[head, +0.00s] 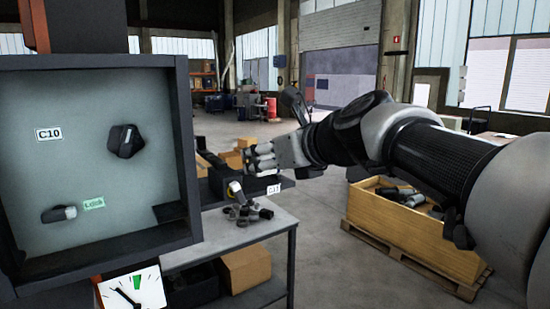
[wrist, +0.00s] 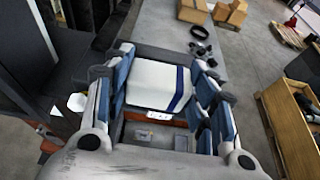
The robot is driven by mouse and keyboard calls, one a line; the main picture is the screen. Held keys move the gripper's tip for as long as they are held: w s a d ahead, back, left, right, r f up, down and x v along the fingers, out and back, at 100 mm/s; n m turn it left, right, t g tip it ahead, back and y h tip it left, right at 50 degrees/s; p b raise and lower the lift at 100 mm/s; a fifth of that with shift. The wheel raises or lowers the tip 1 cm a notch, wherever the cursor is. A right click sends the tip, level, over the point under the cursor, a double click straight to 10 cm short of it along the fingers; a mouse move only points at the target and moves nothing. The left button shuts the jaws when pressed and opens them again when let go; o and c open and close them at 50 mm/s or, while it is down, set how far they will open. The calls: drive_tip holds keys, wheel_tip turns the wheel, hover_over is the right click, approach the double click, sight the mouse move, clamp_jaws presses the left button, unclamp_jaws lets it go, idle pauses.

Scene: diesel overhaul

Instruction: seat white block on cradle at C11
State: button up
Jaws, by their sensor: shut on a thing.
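A white block (wrist: 158,84) with a blue stripe lies between the blue-padded fingers of my gripper (wrist: 161,72) in the wrist view. The fingers are shut on its two sides. In the head view my gripper (head: 264,158) is over the dark holder (head: 217,180) on the grey bench, whose small white label appears to read C11 (head: 273,189). The block cannot be made out clearly there. A small white label (wrist: 160,115) shows just below the block in the wrist view. I cannot tell whether the block touches the cradle.
A dark-framed panel marked C10 (head: 48,134) stands at the left. Dark loose parts (head: 248,212) lie on the grey bench (head: 225,236) in front of the holder. A wooden crate (head: 405,228) on a pallet stands at the right. Open floor lies behind.

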sight(256, 182)
drive_tip(key=x, duration=0.3)
drive_tip(key=shift+w+a+r, duration=0.1)
drive_tip(key=shift+w+r, duration=0.05)
drive_tip(key=shift+w, duration=0.1)
drive_tip(key=shift+p+x, duration=0.5)
drive_tip(key=shift+x, duration=0.75)
drive_tip(key=shift+s, duration=0.1)
drive_tip(key=shift+f+b, duration=0.55)
drive_tip(key=shift+f, duration=0.4)
drive_tip(key=o, duration=1.1)
drive_tip(key=shift+f, duration=0.1)
